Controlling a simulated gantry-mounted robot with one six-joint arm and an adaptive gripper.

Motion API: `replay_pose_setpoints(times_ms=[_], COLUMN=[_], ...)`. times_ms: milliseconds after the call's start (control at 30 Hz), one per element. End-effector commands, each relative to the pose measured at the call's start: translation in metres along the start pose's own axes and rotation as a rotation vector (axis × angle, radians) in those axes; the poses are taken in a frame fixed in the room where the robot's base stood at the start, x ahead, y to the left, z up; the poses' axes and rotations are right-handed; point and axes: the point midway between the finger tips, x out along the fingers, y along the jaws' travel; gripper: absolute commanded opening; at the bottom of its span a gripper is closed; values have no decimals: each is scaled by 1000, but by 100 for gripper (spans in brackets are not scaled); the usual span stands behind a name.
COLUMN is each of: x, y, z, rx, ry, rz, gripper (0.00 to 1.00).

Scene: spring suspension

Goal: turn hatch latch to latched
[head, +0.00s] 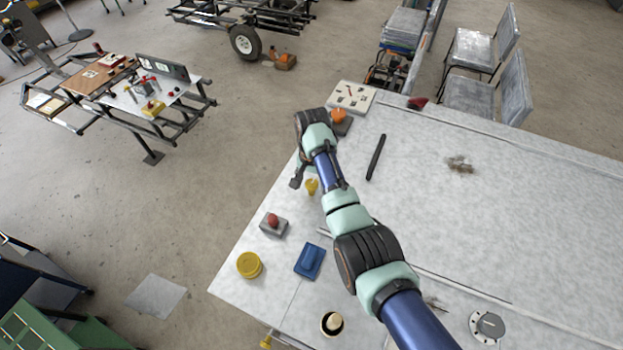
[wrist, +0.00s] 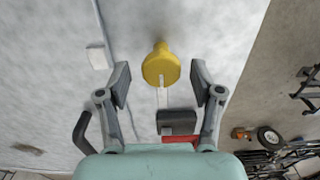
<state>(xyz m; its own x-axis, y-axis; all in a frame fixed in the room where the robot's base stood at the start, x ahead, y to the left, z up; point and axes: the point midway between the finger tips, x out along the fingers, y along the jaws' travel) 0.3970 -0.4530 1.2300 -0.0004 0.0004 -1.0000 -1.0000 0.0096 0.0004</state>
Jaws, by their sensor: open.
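No part is clearly marked as the hatch latch; a yellow knob-like piece (wrist: 162,66) on the table is the likeliest. In the wrist view it lies between my gripper's (wrist: 160,75) two spread fingertips, with a gap on each side. A narrow pale strip (wrist: 163,97) runs from it toward the palm. In the head view a small yellow piece (head: 312,186) shows just beside my gripper (head: 297,179), partly close to the arm. My gripper is open and empty. Whether its fingertips touch the table cannot be told.
The pale table (head: 480,220) carries a red-button box (head: 273,224), a yellow round piece (head: 249,265), a blue block (head: 309,260), a black bar (head: 376,157) and a grey dial (head: 489,325). An orange knob (head: 339,115) is behind my wrist. The table's left edge is close.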

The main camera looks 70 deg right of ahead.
Motion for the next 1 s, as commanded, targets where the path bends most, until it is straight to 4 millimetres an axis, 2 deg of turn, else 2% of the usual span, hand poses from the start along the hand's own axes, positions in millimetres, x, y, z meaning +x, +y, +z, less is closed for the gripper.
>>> replay_pose_setpoints(times_ms=[200, 500, 600, 867, 1000], x=[1, 0, 0, 1, 2], y=[0, 0, 0, -2, -14], z=[0, 0, 0, 1, 6], rx=[0, 0, -1, 2, 16], ry=[0, 0, 0, 0, 1], rz=[0, 0, 0, 0, -1], gripper=[64, 14, 0, 0, 0])
